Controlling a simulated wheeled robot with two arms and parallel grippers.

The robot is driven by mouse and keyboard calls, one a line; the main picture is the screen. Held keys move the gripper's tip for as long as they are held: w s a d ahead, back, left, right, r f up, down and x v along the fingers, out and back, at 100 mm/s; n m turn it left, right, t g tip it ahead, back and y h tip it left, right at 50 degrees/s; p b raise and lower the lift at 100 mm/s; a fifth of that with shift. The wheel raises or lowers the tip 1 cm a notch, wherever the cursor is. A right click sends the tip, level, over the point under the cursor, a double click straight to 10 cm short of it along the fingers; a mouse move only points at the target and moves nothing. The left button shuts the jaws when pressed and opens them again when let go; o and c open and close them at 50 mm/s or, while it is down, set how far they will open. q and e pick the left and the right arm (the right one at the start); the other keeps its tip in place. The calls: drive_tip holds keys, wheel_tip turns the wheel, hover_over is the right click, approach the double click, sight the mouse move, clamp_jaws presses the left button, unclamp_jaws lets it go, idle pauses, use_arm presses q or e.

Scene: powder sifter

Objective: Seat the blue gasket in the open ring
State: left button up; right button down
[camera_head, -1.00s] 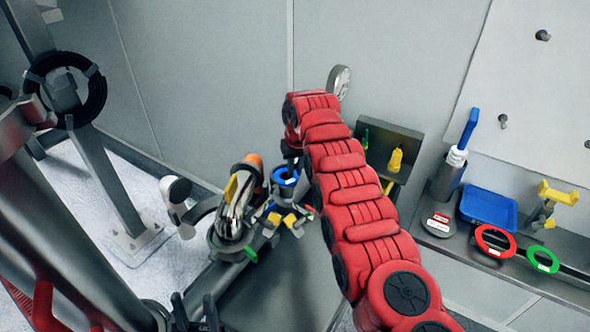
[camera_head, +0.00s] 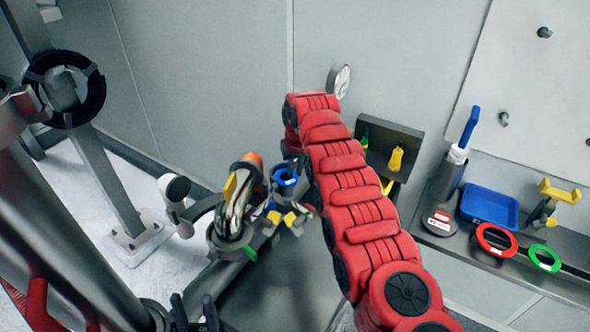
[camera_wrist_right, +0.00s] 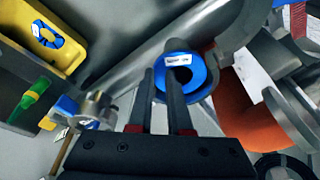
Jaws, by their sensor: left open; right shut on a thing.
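The blue gasket (camera_head: 285,178) is a ring with a white label, seen beside the end of my red right arm. In the right wrist view the gasket (camera_wrist_right: 190,72) is at the fingertips of my right gripper (camera_wrist_right: 160,78), which is shut on it. The gasket is held in the air near the grey sifter pipework. A grey ring-shaped clamp (camera_head: 214,242) around the shiny pipe may be the open ring; I cannot tell for sure. My left gripper (camera_head: 194,314) is open and empty at the bottom left. My right gripper is mostly hidden behind my arm in the head view.
A shelf at right holds a blue tray (camera_head: 489,209), a red ring (camera_head: 496,240), a green ring (camera_head: 543,258) and a brush (camera_head: 469,130). A grey box (camera_head: 405,147) with a yellow-handled thing is behind my arm. An orange part (camera_wrist_right: 243,112) is close right of the gasket.

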drive_tip(key=c, duration=0.8)
unclamp_jaws()
drive_tip(key=shift+o, duration=0.2)
drive_tip(key=shift+s+r+b, duration=0.1)
drive_tip(key=shift+r+b, duration=0.4)
drive_tip(key=b+v, duration=0.1)
drive_tip(key=v, duration=1.5)
drive_tip(key=shift+r, duration=0.25)
drive_tip(key=shift+d+f, duration=0.1)
